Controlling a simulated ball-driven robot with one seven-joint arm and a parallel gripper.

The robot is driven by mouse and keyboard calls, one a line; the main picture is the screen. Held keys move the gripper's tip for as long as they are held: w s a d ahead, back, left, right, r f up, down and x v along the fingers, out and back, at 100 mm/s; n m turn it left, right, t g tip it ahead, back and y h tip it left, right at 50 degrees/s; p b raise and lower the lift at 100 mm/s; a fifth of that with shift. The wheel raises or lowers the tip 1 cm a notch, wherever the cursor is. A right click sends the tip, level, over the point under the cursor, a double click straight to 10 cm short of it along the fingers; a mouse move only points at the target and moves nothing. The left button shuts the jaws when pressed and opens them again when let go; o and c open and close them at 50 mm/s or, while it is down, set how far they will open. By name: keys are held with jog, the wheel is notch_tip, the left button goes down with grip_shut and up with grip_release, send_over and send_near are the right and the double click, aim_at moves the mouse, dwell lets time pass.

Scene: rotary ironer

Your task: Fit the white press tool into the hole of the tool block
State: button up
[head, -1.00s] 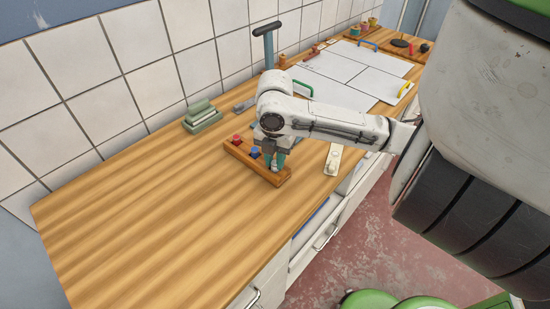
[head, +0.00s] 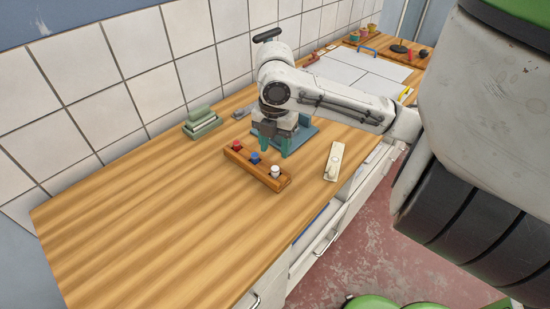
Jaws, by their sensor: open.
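The wooden tool block (head: 243,167) lies on the worktop in the head view. A red-topped tool (head: 237,145), a blue-topped tool (head: 254,157) and the white press tool (head: 275,171) stand in a row along it. The white press tool is upright at the block's right end; its lower part and the hole under it are hidden, so its depth cannot be told. My gripper (head: 271,146) is open and empty, pointing down just behind the block.
A blue-grey press (head: 303,131) with a black handle (head: 267,35) stands behind my gripper, partly hidden by my arm. A cream plate (head: 334,158) lies right of the block. Green stacked blocks (head: 202,121) sit near the tiled wall. The worktop's left part is clear.

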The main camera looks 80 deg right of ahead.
notch_tip(320, 180, up, 5)
dwell(0.3)
jog(key=shift+s, duration=0.1)
dwell(0.5)
